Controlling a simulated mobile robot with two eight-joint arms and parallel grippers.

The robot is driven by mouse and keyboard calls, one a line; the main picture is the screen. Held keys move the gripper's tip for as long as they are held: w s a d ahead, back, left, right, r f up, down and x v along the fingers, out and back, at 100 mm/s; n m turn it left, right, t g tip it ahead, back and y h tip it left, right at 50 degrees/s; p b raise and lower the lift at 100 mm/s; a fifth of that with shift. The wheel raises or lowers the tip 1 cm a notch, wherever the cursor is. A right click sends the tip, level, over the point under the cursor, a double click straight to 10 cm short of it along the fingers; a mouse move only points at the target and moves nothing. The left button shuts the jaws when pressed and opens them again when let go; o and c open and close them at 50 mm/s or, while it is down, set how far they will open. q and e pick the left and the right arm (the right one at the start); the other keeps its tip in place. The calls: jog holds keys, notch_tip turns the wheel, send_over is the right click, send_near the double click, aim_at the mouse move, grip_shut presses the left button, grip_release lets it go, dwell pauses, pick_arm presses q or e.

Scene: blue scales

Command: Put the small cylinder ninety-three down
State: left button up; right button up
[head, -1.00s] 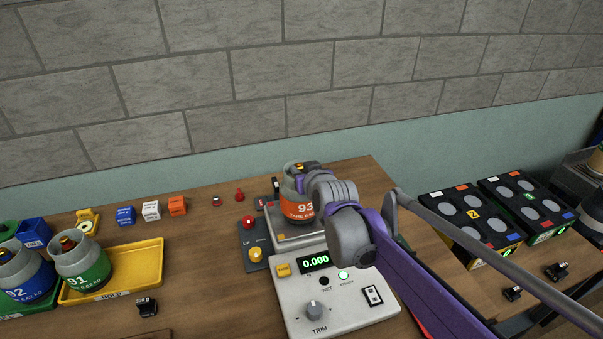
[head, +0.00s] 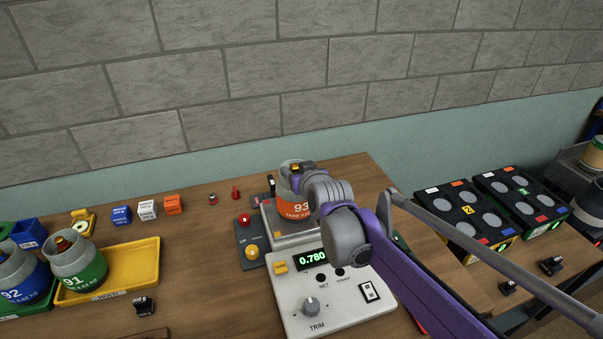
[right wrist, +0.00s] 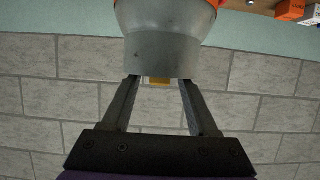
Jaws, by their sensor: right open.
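The small cylinder 93 (head: 291,206), grey with an orange band, stands upright on the pan (head: 284,241) of the scale (head: 335,307). The scale's display (head: 312,258) reads about 0.760 in green. My right gripper (head: 304,168) is at the cylinder's top, its fingers open. In the right wrist view the open fingers (right wrist: 160,88) lie either side of the cylinder's grey collar (right wrist: 162,55), with a yellow part between them; I cannot tell whether they touch it. My arm hides part of the cylinder's right side. My left gripper is not in view.
Cylinders 92 (head: 20,277) and 91 (head: 78,265) stand at the left, 91 in a yellow tray (head: 135,265). Blue, white and orange blocks (head: 148,209) sit behind. A control box (head: 249,243) is left of the scale. Black racks (head: 465,217) stand at the right.

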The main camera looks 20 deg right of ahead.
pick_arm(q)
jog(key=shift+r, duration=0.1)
pick_arm(e)
jog(key=v, duration=1.2)
